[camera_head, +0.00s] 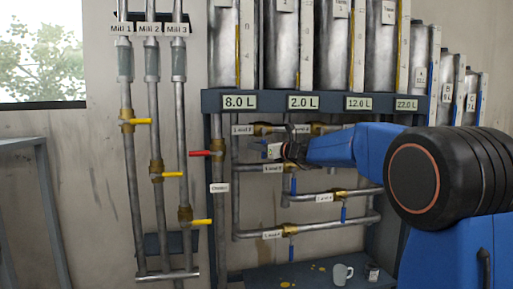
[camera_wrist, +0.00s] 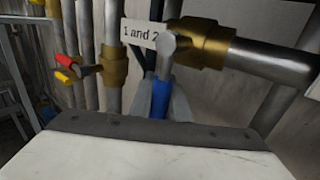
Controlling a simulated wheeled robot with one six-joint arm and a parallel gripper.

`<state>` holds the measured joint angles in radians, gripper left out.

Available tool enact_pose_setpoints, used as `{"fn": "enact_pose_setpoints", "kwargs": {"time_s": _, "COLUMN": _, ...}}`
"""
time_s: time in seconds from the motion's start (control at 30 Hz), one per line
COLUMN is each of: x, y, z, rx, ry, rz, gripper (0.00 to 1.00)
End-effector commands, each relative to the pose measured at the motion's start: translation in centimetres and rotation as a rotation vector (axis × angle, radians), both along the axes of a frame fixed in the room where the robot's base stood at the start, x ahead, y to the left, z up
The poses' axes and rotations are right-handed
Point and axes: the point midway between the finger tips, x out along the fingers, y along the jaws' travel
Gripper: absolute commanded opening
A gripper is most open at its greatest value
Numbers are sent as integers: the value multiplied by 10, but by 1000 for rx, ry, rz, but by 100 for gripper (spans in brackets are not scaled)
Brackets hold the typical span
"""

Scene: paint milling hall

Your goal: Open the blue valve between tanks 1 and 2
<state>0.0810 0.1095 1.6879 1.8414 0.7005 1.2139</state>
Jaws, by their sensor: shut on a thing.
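The blue valve handle (camera_wrist: 160,98) hangs down from a brass valve body (camera_wrist: 205,45) beside the "1 and 2" label (camera_wrist: 139,33) in the wrist view. My gripper (camera_wrist: 163,104) is shut on this handle, with a finger on each side of it. In the head view my gripper (camera_head: 285,152) is at the upper pipe row, just below the "1 and 2" valve, and it hides most of the handle. The handle points downward, across the pipe.
A red-handled valve (camera_head: 202,153) sits left of my gripper. Yellow-handled valves (camera_head: 172,174) are on the mill pipes further left. Other blue-handled valves (camera_head: 291,252) hang below. A mug (camera_head: 342,274) and a small can (camera_head: 372,272) stand on the bench underneath.

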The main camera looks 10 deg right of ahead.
Motion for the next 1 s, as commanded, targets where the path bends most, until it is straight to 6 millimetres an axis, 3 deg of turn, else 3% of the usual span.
{"fn": "enact_pose_setpoints", "kwargs": {"time_s": 0.37, "x": 0, "y": -12, "z": -2, "rx": -173, "ry": -1, "rz": -2, "gripper": 0}}
{"fn": "enact_pose_setpoints", "kwargs": {"time_s": 1.0, "x": 0, "y": -47, "z": 3, "rx": -723, "ry": -2, "rz": -2, "gripper": 0}}
